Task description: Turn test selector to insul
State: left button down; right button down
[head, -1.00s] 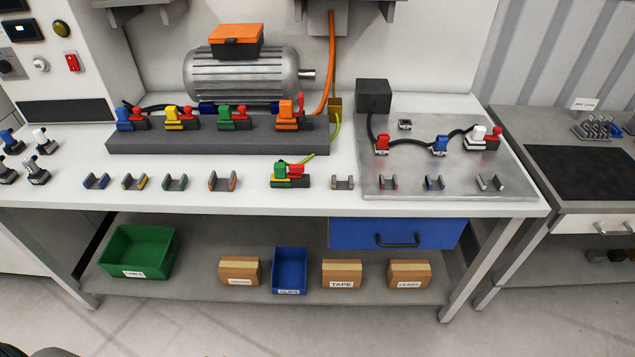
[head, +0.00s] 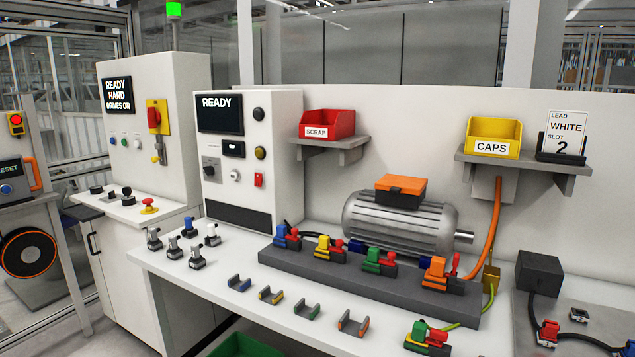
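A white test cabinet (head: 250,155) stands at the back left end of the bench, its screen (head: 220,113) reading READY. A dark rotary knob on a grey plate, which looks like the test selector (head: 210,169), sits low on the left of its front. Its markings and the position it points to are too small to read. Beside it are a small display (head: 233,149), a white button (head: 235,175), a red switch (head: 258,180), a yellow-ringed round control (head: 260,153) and a black round one (head: 258,114). Neither of my grippers shows.
A motor (head: 400,222) lies behind a grey rail (head: 370,285) with coloured connectors. Several small plug-like parts (head: 195,257) stand on the bench before the cabinet. A red scrap bin (head: 327,124) and yellow caps bin (head: 494,137) sit on shelves. Another cabinet (head: 155,130) stands left.

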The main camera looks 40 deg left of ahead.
aim_at(209, 171)
jog(key=u, duration=1.95)
jog(key=i+j+z, duration=0.15)
jog(key=z, duration=0.2)
jog(key=i+j+z, duration=0.15)
jog(key=z, duration=0.2)
jog(key=i+j+z, duration=0.15)
jog(key=z, duration=0.25)
jog(key=j, duration=0.1)
